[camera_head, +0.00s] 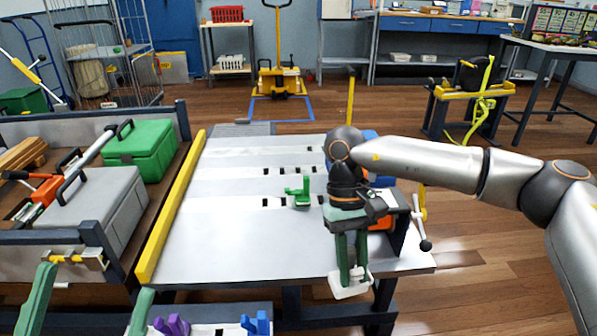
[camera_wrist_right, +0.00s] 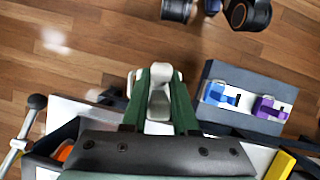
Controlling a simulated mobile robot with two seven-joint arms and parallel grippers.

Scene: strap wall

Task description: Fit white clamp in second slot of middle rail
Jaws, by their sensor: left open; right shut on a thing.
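My right gripper (camera_head: 350,276) is shut on the white clamp (camera_head: 350,287), held at the front right edge of the grey table. The right wrist view shows the white clamp (camera_wrist_right: 159,100) between the green fingers, with floor behind it. The middle rail (camera_head: 225,172) is a pale strip across the table, with dark slots left of my right arm; the arm may hide others. A green clamp (camera_head: 300,194) stands at the nearer row of slots. My left gripper (camera_head: 97,280) is open and empty at the lower left.
A holder at the front carries a purple clamp (camera_head: 172,325) and a blue clamp (camera_head: 257,322). A yellow bar (camera_head: 172,205) edges the table's left side. Left of it, a bench holds a green box (camera_head: 140,145) and a grey box (camera_head: 95,205). The table's front middle is clear.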

